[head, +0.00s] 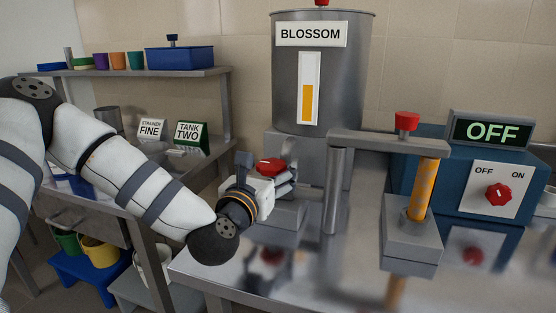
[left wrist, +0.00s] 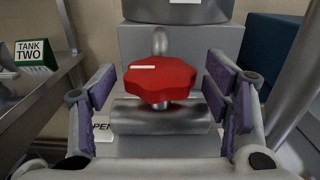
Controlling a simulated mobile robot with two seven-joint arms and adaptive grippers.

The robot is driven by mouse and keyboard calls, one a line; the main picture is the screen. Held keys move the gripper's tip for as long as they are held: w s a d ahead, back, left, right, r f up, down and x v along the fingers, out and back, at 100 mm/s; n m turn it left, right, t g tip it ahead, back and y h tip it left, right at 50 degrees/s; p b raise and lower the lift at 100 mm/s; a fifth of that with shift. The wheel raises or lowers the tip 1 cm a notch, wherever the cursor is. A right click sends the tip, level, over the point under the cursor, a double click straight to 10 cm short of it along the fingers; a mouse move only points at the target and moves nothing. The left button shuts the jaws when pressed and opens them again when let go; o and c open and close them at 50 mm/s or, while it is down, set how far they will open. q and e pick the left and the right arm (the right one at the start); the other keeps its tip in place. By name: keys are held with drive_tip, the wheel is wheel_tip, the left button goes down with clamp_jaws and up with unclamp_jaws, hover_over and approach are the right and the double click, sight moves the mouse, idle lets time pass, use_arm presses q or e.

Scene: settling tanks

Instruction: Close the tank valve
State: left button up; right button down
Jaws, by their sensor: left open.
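The tank valve has a red lobed knob (left wrist: 160,82) with a white line across its top, on a grey horizontal pipe (left wrist: 160,117). The knob also shows in the head view (head: 270,165), below the grey BLOSSOM tank (head: 285,85). My left gripper (head: 280,179) is at the valve. In the left wrist view its purple-padded fingers (left wrist: 160,95) are open, one on each side of the knob, with gaps visible. A label reading "PEN" (left wrist: 103,131) is partly hidden behind the left finger. My right gripper is not in view.
Right of the tank stand a red-topped post with an orange-striped column (head: 424,190) and a blue box with a red OFF/ON dial (head: 498,195) and an OFF display (head: 491,131). A side bench (head: 95,210) and shelf (head: 190,74) with cups stand left.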

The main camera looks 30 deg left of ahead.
use_arm(q)
drive_tip(key=shift+w, duration=0.1)
drive_tip(key=shift+s+r, duration=0.1)
drive_tip(key=shift+s, duration=0.15)
drive_tip(key=shift+c, duration=0.5)
drive_tip(key=c, duration=1.1)
drive_tip(key=shift+o, duration=0.2)
